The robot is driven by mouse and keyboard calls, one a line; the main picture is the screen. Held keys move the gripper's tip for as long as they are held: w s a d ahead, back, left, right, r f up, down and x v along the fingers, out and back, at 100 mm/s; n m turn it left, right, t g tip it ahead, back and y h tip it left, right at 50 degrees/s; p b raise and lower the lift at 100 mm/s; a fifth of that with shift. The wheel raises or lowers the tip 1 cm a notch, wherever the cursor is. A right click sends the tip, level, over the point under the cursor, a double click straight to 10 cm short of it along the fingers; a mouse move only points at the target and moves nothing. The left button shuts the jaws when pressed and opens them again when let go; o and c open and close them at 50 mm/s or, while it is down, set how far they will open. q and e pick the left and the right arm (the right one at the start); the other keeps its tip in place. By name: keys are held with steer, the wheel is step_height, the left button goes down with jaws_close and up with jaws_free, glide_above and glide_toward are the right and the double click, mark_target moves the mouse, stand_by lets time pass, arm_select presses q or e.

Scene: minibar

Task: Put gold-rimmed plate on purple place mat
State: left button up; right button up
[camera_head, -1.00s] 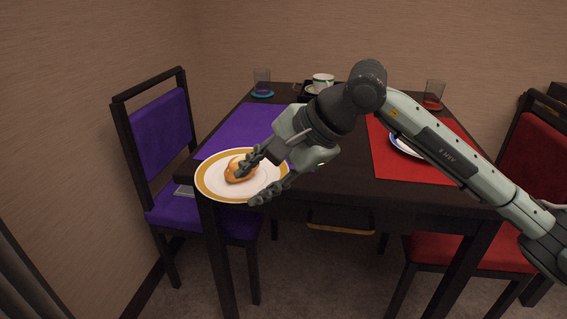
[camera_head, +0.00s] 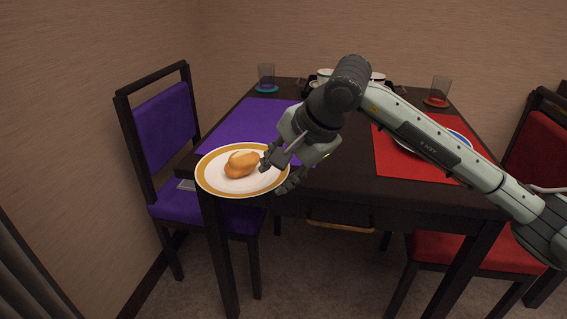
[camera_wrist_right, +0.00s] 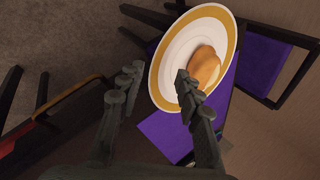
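The gold-rimmed plate (camera_head: 215,180) is white with a broad gold band and carries an orange-brown bread roll (camera_head: 242,165). It is at the table's front left corner and overhangs the edges; I cannot tell exactly how it is supported. The purple place mat (camera_head: 250,122) lies just behind it, partly hidden by my right gripper. My right gripper (camera_head: 281,174) is at the plate's right edge with its fingers apart. In the wrist view, the fingers (camera_wrist_right: 158,90) are spread, one overlapping the plate (camera_wrist_right: 168,52) and one outside its rim. My left gripper is not in view.
A red mat (camera_head: 405,165) with a blue-rimmed plate (camera_head: 460,138) lies at right. Glasses on coasters (camera_head: 266,78) (camera_head: 439,92) and cups stand at the back. A purple chair (camera_head: 165,125) is left, a red chair (camera_head: 535,150) right. The front middle tabletop is bare.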

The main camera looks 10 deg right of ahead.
mark_target(266, 187)
steer(key=shift+x, duration=2.1)
jaws_close()
